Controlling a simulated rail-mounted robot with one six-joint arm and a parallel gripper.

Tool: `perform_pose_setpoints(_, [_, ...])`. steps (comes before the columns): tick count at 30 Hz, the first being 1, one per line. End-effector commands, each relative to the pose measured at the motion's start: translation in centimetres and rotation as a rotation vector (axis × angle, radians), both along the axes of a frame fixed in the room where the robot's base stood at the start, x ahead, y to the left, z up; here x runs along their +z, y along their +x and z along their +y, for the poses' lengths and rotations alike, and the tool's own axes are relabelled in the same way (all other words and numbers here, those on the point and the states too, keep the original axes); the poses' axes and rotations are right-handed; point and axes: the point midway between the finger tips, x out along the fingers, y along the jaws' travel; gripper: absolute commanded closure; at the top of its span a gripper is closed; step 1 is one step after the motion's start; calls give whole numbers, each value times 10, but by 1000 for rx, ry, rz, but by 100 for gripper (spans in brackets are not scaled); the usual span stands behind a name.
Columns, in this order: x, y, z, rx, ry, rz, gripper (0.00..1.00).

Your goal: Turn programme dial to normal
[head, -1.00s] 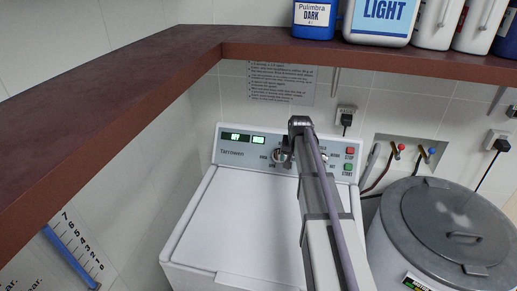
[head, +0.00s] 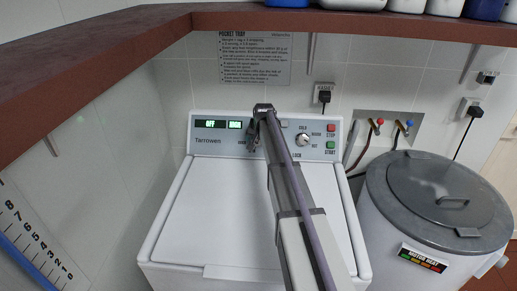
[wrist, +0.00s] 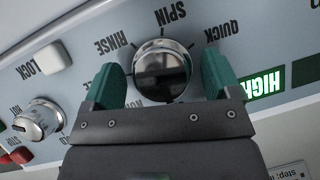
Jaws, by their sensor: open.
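The programme dial (wrist: 162,70) is a round chrome knob with a dark, reflective face, seen upside down in the wrist view. My gripper (wrist: 164,76) is open, with one green finger on each side of the dial. In the head view my gripper (head: 253,138) is at the control panel of the white washing machine (head: 215,215), and my arm hides most of the dial.
A smaller temperature dial (head: 303,140) and the red STOP (head: 331,128) and green START (head: 331,145) buttons are to the right. A lit display (head: 210,124) reads OFF. A metal-lidded drum (head: 437,190) stands right. A brown shelf (head: 400,22) runs overhead.

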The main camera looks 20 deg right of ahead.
Motion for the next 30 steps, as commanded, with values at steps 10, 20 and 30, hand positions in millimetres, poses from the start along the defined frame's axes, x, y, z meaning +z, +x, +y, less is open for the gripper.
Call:
perform_pose_setpoints(10, [0, 0, 0, 0, 0, 0, 28])
perform_pose_setpoints(20, [0, 0, 0, 0, 0, 0, 60])
perform_pose_setpoints(30, [0, 0, 0, -15, 18, -10, 66])
